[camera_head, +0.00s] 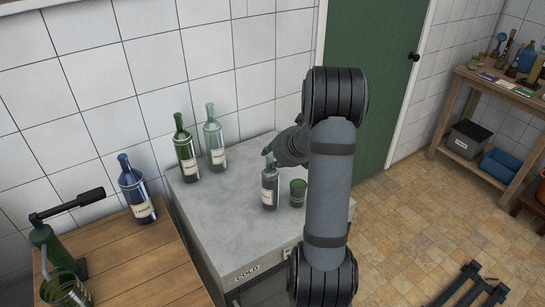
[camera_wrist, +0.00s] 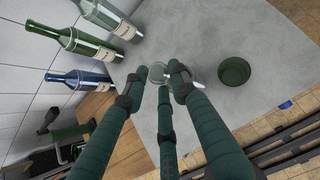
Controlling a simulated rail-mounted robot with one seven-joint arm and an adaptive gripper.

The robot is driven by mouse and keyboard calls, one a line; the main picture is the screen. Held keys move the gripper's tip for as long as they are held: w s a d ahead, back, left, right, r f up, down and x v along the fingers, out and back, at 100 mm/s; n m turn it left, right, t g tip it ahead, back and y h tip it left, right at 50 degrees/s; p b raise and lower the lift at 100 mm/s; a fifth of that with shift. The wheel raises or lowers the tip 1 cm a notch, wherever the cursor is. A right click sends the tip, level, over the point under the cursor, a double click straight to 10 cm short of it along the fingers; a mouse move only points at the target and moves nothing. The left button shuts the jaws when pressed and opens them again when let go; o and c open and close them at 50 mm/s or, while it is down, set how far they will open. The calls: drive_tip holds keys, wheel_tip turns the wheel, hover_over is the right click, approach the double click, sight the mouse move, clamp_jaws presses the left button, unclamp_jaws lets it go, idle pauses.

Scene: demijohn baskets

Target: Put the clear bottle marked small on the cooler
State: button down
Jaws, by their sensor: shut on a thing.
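The clear bottle (camera_head: 270,190) with a pale label is upright at the front middle of the grey cooler (camera_head: 237,241). Its base looks to be at the cooler top; I cannot tell whether it fully rests there. The word on its label is too small to read. My gripper (camera_head: 269,155) is shut on the bottle's upper part from above. In the wrist view my gripper's fingers (camera_wrist: 157,82) surround the clear bottle (camera_wrist: 158,70), hiding much of it. The cooler top (camera_wrist: 215,32) spreads beneath.
A dark green bottle (camera_head: 186,152) and a pale green bottle (camera_head: 215,145) stand at the cooler's back left. A green cup (camera_head: 298,194) stands close right of the held bottle. A blue bottle (camera_head: 135,192) is on the wooden table (camera_head: 150,262) at left.

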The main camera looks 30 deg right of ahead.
drive_tip(key=c, duration=1.4)
unclamp_jaws()
drive_tip(key=shift+s+r, duration=0.25)
drive_tip(key=shift+r, duration=0.2)
drive_tip(key=p+v, duration=0.3)
drive_tip(key=v, duration=0.8)
drive_tip(key=shift+s+p, duration=0.2)
drive_tip(key=shift+p, duration=0.1)
drive_tip(key=shift+w, duration=0.1)
